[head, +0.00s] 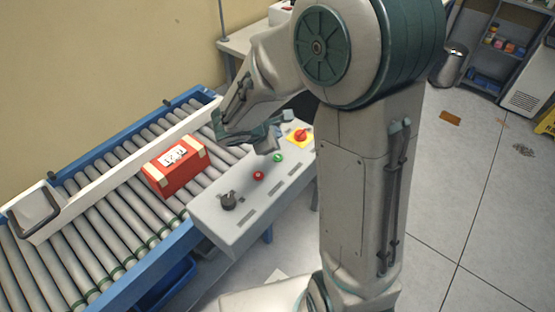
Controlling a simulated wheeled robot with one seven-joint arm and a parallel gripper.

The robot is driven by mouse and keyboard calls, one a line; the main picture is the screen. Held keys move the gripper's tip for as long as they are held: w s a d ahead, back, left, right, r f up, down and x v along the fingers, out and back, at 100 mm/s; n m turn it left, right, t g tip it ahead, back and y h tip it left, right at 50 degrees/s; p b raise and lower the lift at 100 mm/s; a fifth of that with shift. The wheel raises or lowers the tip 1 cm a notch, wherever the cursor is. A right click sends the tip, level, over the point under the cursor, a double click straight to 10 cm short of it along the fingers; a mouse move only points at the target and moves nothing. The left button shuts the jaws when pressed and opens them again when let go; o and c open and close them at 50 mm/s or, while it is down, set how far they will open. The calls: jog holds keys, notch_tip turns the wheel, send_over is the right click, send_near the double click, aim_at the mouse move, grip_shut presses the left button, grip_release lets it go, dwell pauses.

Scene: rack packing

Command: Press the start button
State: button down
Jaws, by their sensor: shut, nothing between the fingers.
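A grey control panel (240,222) stands beside the roller conveyor. On it are a green button (278,158), a red button (258,175), a black rotary knob (228,202) and a red switch on a yellow plate (299,136). I cannot read any labels, so which button is the start button is not spelled out; the green one is a single small round button. My gripper (267,150) is shut and empty, low over the far part of the panel, just up and left of the green button. I cannot tell whether it touches the panel.
A red box (177,170) with tan corners sits on the roller conveyor (95,235), beside a white rail (120,166). A blue bin (167,284) is under the conveyor. A metal trash can (453,64) and a shelf stand at the back right.

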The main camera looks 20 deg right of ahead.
jog(key=b, duration=0.4)
send_over(275, 159)
notch_tip(275, 159, down, 5)
jog(key=shift+f, duration=0.2)
jog(key=shift+f+b, duration=0.4)
jog(key=shift+f, duration=0.05)
jog(key=shift+s, duration=0.1)
dwell(1.1)
jog(key=shift+f+b, duration=0.45)
jog(key=shift+b, duration=0.2)
jog(key=shift+f+b, duration=0.35)
jog(key=shift+b, duration=0.1)
dwell(0.4)
jog(key=shift+r, duration=0.1)
jog(key=shift+r+p, duration=0.55)
jog(key=shift+r, duration=0.15)
jog(key=shift+r+p, duration=1.85)
jog(key=shift+r, duration=0.7)
